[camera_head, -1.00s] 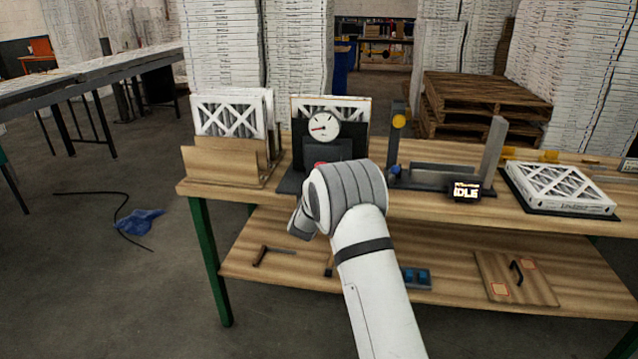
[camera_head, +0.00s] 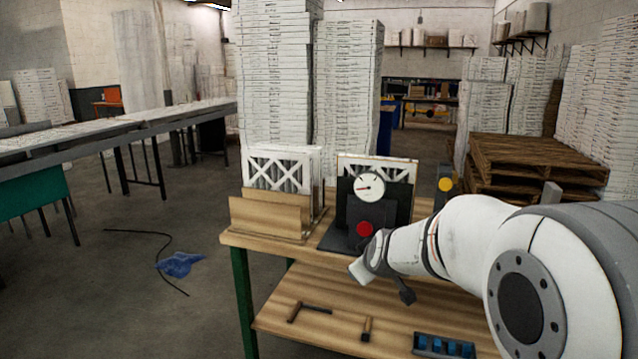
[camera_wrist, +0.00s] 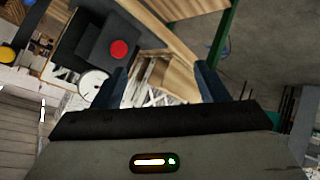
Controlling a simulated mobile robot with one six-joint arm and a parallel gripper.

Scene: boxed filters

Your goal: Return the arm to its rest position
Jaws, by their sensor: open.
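My arm (camera_head: 470,235) reaches in from the right edge in the head view, large and close. Its wrist end hangs in front of the workbench (camera_head: 232,240), beside the gauge stand with a red button (camera_head: 364,229). My gripper (camera_wrist: 162,80) shows in the wrist view with its two dark fingers wide apart and nothing held between them. Its fingertips are hard to make out in the head view. The gauge stand also shows in the wrist view, with its red button (camera_wrist: 119,49) left of the fingers.
Boxed filters (camera_head: 278,170) stand in a wooden holder (camera_head: 268,216) on the bench's left end. Tools and a blue tray (camera_head: 443,345) lie on the lower shelf. A blue cloth (camera_head: 180,264) and a cord lie on the floor. Pallets (camera_head: 535,160) stand behind; floor left of the bench is open.

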